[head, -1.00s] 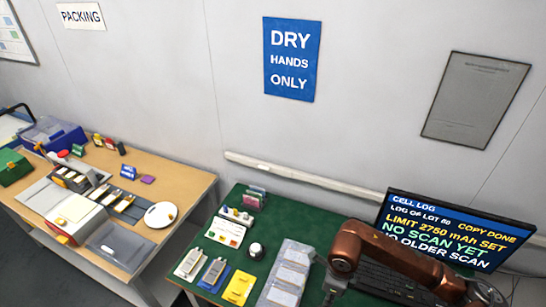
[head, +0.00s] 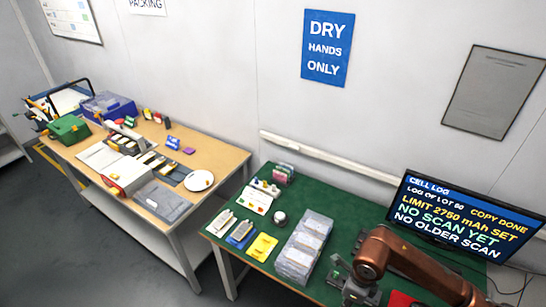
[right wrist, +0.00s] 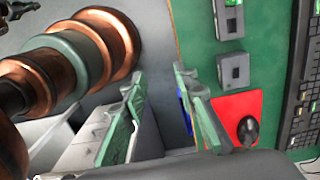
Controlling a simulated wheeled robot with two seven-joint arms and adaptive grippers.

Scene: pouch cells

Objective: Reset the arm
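My right arm (head: 400,265), copper coloured, comes in at the lower right of the head view, over the green table (head: 335,262). Its gripper (head: 355,288) is by the lower edge of that view, right of the stack of clear trays. In the right wrist view the two green-tipped fingers (right wrist: 165,105) stand apart with nothing held between them. Grey surface shows through the gap. My left gripper is not in view. A copper and teal arm link of mine (right wrist: 85,50) fills the upper left of the wrist view.
Clear trays (head: 304,245), a yellow card (head: 262,247) and pouches lie on the green table. A monitor (head: 465,220) stands at its right. A red mat (right wrist: 238,110) with a black object and a keyboard (right wrist: 300,105) lie near the gripper. A wooden bench (head: 225,158) stands left.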

